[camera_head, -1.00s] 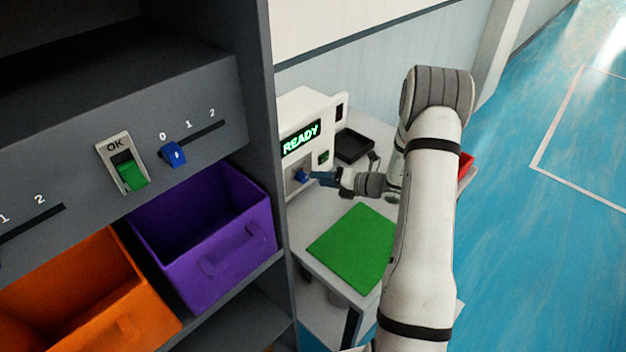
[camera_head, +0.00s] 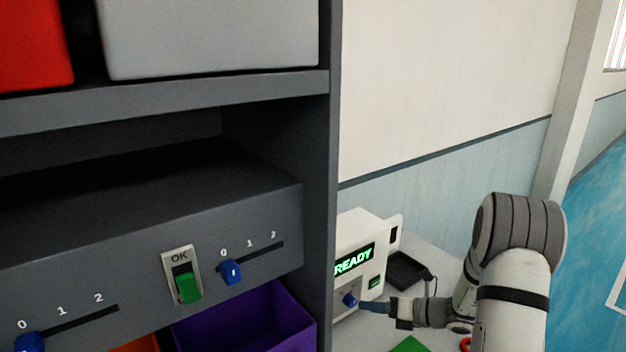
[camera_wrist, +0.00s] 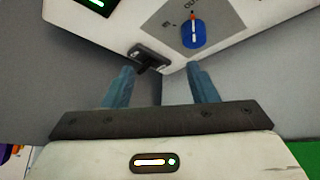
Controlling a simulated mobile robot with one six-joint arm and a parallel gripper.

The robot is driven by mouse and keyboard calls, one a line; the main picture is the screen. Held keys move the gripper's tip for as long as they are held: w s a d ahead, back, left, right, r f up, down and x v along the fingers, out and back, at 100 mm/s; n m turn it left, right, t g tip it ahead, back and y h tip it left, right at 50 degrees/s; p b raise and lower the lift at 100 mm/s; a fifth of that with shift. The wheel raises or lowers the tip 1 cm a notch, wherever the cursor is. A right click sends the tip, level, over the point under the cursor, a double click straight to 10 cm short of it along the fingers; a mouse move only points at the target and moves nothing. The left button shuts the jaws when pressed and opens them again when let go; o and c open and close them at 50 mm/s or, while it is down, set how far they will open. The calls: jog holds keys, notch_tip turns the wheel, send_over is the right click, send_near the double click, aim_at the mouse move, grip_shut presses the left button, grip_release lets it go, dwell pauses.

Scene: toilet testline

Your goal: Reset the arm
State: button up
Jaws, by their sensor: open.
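My arm reaches in from the lower right in the head view. My gripper (camera_head: 366,306) is at the front of a white machine (camera_head: 358,236) whose display (camera_head: 353,262) reads READY. A blue knob (camera_head: 349,299) on the machine is just left of the fingertips. In the wrist view my gripper (camera_wrist: 160,85) has its two blue fingers apart with nothing held between them. The blue knob (camera_wrist: 193,35) shows ahead of the right finger, on a grey panel. A dark handle-like part (camera_wrist: 150,56) sticks out of the machine ahead of the gap between the fingers.
A dark grey shelf (camera_head: 331,180) with an OK switch (camera_head: 187,285), blue sliders (camera_head: 231,271) and a purple bin (camera_head: 245,325) fills the left. A black tray (camera_head: 408,270) stands beside the machine. A green mat (camera_head: 410,344) lies in front. Blue floor is free at right.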

jog(key=s+a+r+n+g+h, duration=0.25)
jog(key=s+a+r+n, duration=0.2)
jog(key=s+n, duration=0.4)
jog(key=s+a+r+n+g+h, duration=0.2)
jog(key=s+a+r+n+g, duration=0.3)
jog(key=s+n, duration=0.4)
jog(key=s+d+r+n+t+h, duration=0.1)
jog(key=s+d+r+n+h, duration=0.2)
jog(key=n, duration=0.5)
jog(key=s+d+r+n+t+h, duration=0.2)
jog(key=s+d+r+n+h, duration=0.1)
jog(key=s+n, duration=0.4)
jog(key=shift+r+n+h, duration=0.35)
jog(key=shift+n+h, duration=0.2)
jog(key=shift+h, duration=0.3)
